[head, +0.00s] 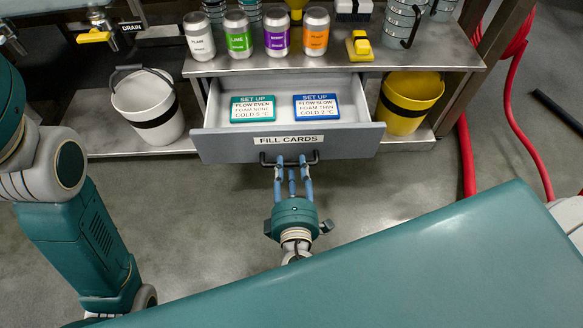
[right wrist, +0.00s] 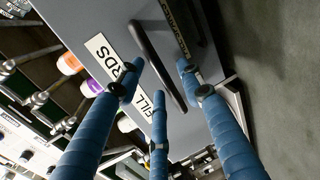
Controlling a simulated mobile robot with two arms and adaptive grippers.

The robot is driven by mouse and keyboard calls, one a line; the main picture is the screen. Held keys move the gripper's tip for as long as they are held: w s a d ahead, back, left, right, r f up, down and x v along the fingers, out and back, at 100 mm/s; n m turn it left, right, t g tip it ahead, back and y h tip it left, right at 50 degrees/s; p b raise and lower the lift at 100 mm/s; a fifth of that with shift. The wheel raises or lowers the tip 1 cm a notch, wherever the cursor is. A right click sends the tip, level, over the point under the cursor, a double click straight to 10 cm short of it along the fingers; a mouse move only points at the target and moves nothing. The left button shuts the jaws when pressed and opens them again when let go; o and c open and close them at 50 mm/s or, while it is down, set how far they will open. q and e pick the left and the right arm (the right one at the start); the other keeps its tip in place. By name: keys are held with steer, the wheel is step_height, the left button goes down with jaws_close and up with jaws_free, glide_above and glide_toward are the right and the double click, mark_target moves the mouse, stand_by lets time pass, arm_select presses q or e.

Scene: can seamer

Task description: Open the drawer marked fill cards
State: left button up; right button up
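The grey drawer (head: 350,143) with the label FILL CARDS (head: 289,140) is pulled out under the counter. A green card (head: 253,109) and a blue card (head: 316,107) lie inside it. Its dark bar handle (head: 268,160) is on the front and also shows in the right wrist view (right wrist: 158,65). My right gripper (head: 292,165) is at the handle, its blue fingers spread apart. In the right wrist view the bar passes between the fingertips (right wrist: 165,82) with visible gaps, so the gripper looks open. My left arm shows at the left; its gripper is not in view.
Several cans stand on the steel counter (head: 430,53) above the drawer, with a yellow block (head: 359,46). A white bucket (head: 147,105) is left of the drawer, a yellow bucket (head: 408,100) right. Red hoses (head: 518,117) run at the right. Floor before the drawer is clear.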

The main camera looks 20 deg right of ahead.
steer(key=shift+r, duration=0.1)
glide_toward(291, 132)
steer(key=x, duration=0.4)
steer(key=shift+r, duration=0.65)
steer(key=shift+a+f, duration=0.15)
